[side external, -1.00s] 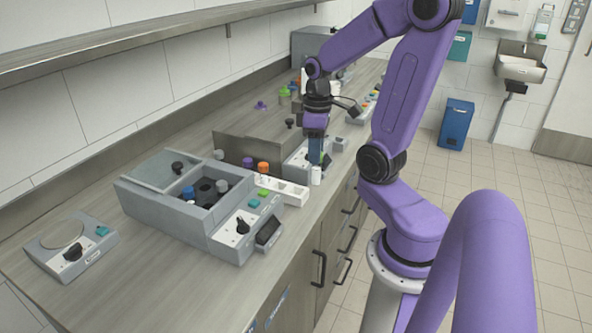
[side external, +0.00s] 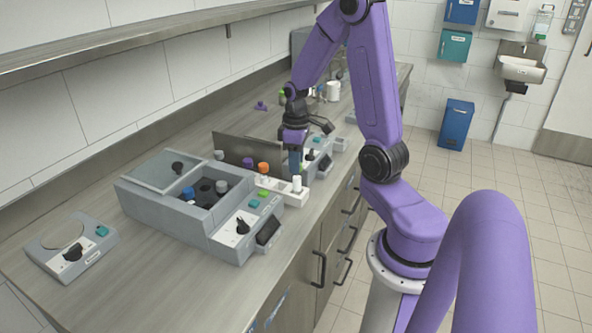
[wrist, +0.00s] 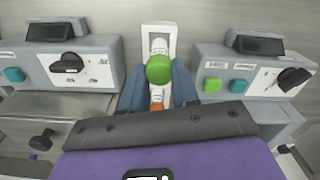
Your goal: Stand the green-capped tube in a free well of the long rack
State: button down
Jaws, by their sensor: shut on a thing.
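The green-capped tube (wrist: 159,68) is held between the blue fingers of my gripper (wrist: 159,84), its cap facing the wrist camera. In the side view, my gripper (side external: 296,163) points down over the front part of the long white rack (side external: 279,189). The tube's pale lower part (side external: 297,183) shows below the fingers there, and its cap is hidden. The tube looks upright. I cannot tell whether its lower end is above a well or inside one. The rack also shows in the wrist view (wrist: 147,32). An orange-capped tube (side external: 263,168) stands farther back in the rack.
A grey machine with a lidded bay (side external: 170,215) stands left of the rack, and another machine (side external: 322,160) stands right of it. A purple-capped tube (side external: 247,162) is behind. The counter's front edge is close to the rack's end.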

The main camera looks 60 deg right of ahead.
aim_at(297, 177)
jog(key=shift+f, duration=1.6)
jog(key=shift+f, duration=0.1)
jog(key=c, duration=0.8)
grip_release()
jog(key=shift+c, duration=0.2)
